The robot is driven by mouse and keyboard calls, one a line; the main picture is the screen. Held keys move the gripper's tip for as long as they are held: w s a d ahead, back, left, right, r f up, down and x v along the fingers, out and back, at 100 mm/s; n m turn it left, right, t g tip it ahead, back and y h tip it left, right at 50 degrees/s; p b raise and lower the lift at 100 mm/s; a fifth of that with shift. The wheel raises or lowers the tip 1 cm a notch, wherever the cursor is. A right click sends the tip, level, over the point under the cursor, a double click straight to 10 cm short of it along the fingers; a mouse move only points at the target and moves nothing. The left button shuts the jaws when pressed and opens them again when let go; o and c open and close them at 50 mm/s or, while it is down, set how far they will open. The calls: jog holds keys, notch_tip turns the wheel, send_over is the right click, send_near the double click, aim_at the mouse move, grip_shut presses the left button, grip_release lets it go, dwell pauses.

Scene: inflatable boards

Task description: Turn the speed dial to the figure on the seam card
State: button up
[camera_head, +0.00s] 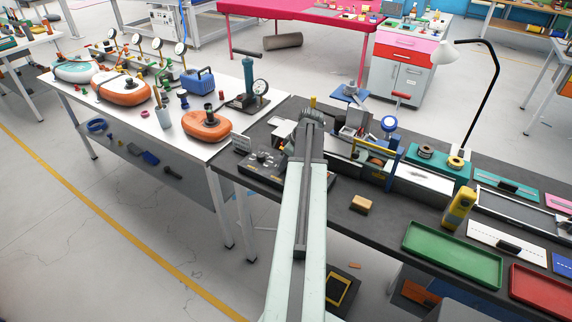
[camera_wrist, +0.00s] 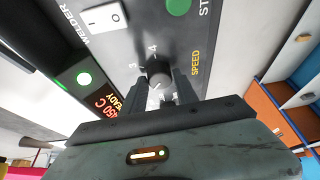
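The speed dial (camera_wrist: 159,73) is a small dark round knob on the grey welder panel (camera_wrist: 135,45), beside the yellow word SPEED. Figures 3 and 4 show next to it; other marks are partly hidden. My gripper (camera_wrist: 163,84) has one finger on each side of the dial; I cannot tell whether they touch it. In the head view my arm reaches over the dark control panel (camera_head: 262,161) and hides the dial.
A sponge-like block (camera_head: 361,203) and a green tray (camera_head: 453,254) lie to the right.

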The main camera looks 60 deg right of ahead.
grip_shut()
jog(key=shift+a+m, duration=0.2)
jog(key=shift+m, duration=0.4)
jog(key=shift+d+m+h, duration=0.1)
jog(key=shift+m+h, duration=0.5)
jog(key=shift+m, duration=0.5)
jog(key=o, duration=0.6)
grip_release()
jog(key=shift+r, duration=0.1)
jog(key=p+v, duration=0.7)
jog(key=shift+r, duration=0.25)
